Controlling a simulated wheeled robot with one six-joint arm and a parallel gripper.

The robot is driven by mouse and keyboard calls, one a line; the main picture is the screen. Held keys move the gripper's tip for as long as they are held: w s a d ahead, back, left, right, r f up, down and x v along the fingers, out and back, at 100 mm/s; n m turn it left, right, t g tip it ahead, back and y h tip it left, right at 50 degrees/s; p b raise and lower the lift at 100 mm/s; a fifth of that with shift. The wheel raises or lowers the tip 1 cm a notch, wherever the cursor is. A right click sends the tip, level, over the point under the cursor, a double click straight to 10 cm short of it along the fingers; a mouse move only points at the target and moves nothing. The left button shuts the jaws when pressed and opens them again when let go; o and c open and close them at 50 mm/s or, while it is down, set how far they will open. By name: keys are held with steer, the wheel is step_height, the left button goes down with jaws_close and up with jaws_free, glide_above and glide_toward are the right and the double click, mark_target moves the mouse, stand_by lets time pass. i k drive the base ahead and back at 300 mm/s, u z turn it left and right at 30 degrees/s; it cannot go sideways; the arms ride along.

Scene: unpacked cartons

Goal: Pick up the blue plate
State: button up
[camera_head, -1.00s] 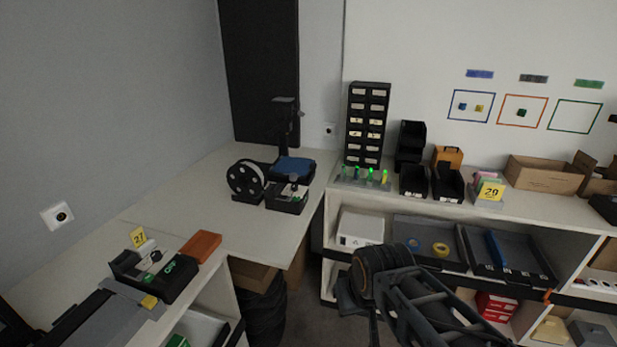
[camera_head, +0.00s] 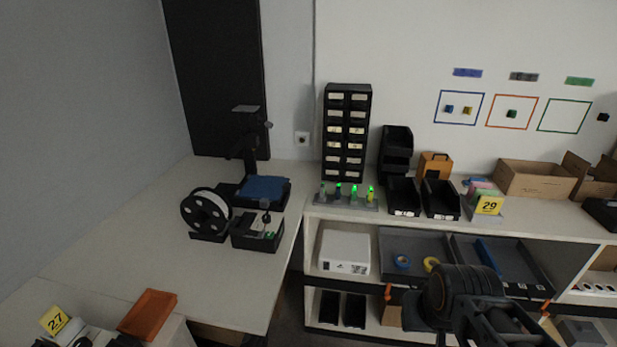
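A blue plate (camera_head: 264,188) lies flat on the black base of a small upright machine on the left table. The machine's dark post (camera_head: 245,140) rises at the plate's back left, with a head above it. Part of my arm shows at the lower right, in front of the shelf. The fingers of my gripper are not in view. The blue plate is well to the left of and beyond the visible arm.
The left table (camera_head: 150,245) has free room.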

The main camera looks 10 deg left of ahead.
mark_target(272, 188)
steer(key=z, duration=0.1)
steer(key=i, duration=0.75)
steer(key=u, duration=0.9)
steer(key=i, duration=0.6)
steer(key=u, duration=0.65)
